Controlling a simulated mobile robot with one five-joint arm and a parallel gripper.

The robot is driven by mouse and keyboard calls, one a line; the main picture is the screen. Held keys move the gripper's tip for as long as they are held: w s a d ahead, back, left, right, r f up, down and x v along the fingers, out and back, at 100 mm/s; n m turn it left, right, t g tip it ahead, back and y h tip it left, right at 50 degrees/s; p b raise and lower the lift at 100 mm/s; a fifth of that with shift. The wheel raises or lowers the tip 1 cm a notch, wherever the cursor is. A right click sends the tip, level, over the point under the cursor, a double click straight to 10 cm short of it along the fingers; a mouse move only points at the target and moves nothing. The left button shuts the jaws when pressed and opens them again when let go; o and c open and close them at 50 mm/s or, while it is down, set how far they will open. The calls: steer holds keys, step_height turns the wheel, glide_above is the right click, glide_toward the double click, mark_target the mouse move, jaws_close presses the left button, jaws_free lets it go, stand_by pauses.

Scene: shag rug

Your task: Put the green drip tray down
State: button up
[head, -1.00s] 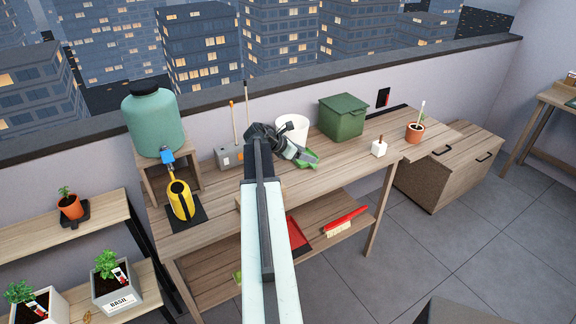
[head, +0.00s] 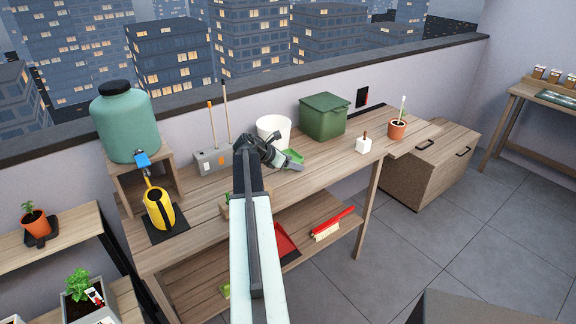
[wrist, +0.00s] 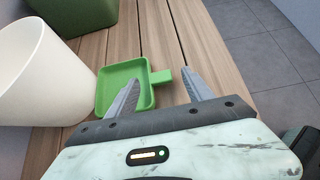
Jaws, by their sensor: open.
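The green drip tray (wrist: 128,84) lies on the wooden workbench top (wrist: 215,60), with its short tab pointing right in the wrist view. It also shows in the head view (head: 293,157), partly hidden by my gripper. My gripper (wrist: 158,90) is open, and its two fingers point away over the bench. In the wrist view the left finger overlaps the tray's right side and the right finger stands clear of the tab. I cannot tell whether a finger touches the tray.
A white pot (head: 273,130) stands close left of the tray. A green lidded bin (head: 324,117) is behind it. A small white block with a wooden peg (head: 364,145) and a potted plant (head: 397,129) stand farther right. Bare bench lies right of the tray.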

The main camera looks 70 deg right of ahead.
steer(key=shift+x, duration=1.1)
steer(key=shift+a, duration=0.1)
jaws_close()
steer(key=shift+s+a+r, duration=0.15)
steer(key=shift+r, duration=0.25)
step_height(320, 180, up, 7)
steer(key=p, duration=0.8)
steer(key=s+a, duration=0.5)
steer(key=s, duration=0.3)
steer(key=s+a+b, duration=0.1)
steer(key=s+a, duration=0.4)
steer(key=s, duration=0.3)
steer(key=shift+s+a+f, duration=0.15)
steer(key=shift+a+f, duration=0.1)
